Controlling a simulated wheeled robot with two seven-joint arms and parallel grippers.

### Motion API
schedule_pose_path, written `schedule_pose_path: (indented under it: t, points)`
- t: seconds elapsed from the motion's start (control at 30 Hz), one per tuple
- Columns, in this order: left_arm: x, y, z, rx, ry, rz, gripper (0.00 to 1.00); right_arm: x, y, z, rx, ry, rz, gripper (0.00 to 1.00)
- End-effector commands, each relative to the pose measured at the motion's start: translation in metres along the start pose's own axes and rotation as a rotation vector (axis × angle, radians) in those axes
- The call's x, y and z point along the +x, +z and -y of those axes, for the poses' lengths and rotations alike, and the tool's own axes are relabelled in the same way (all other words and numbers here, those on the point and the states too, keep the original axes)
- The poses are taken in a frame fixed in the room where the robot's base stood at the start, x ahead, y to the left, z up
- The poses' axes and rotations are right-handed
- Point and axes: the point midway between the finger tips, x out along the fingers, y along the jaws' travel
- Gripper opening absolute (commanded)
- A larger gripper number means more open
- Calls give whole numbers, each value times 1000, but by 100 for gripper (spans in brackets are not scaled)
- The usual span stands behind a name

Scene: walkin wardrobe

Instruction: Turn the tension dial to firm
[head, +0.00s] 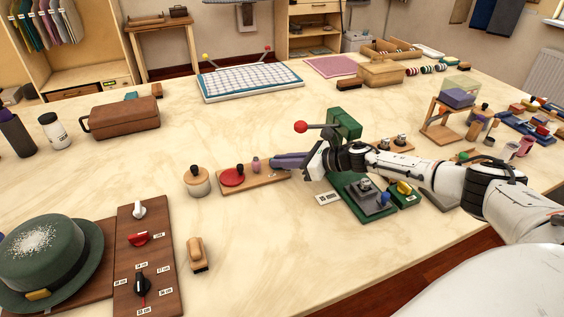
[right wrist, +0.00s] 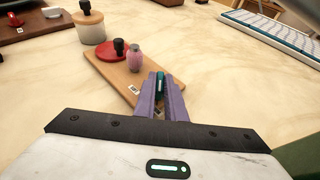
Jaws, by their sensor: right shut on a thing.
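No dial with a readable tension or firm label shows. A brown panel (head: 158,215) at the lower left of the head view has a white knob (head: 139,209), a red knob (head: 139,238) and a black knob (head: 142,284); the black one has size labels in cm around it. My right gripper (head: 278,163) is far to the right of that panel, over the right end of a wooden board (head: 262,178). In the right wrist view its purple fingers (right wrist: 160,92) are shut on a small dark teal thing (right wrist: 160,80). My left gripper is not in view.
The board bears a red disc (head: 232,176) and a pink bottle (head: 256,164). A lidded jar (head: 197,181) stands left of it. A green press (head: 345,122) with a red ball lever stands behind my right wrist. A green hat (head: 50,262) sits beside the panel. The table's middle is clear.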

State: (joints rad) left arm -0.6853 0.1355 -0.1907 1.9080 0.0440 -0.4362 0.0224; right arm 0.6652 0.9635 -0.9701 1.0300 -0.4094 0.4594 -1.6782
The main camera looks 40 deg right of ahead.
Motion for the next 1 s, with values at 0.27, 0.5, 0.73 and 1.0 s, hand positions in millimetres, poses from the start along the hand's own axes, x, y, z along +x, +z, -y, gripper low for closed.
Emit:
schedule_pose_path:
  t: [0.27,0.5,0.73,1.0]
  points:
    - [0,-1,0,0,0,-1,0,0,3,1,-1,-3,5,29]
    - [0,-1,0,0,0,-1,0,0,2,0,0,-2,3,29]
    - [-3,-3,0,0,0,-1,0,0,2,-1,6,-12,2,29]
    - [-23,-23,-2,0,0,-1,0,-1,6,-6,66,-144,2,29]
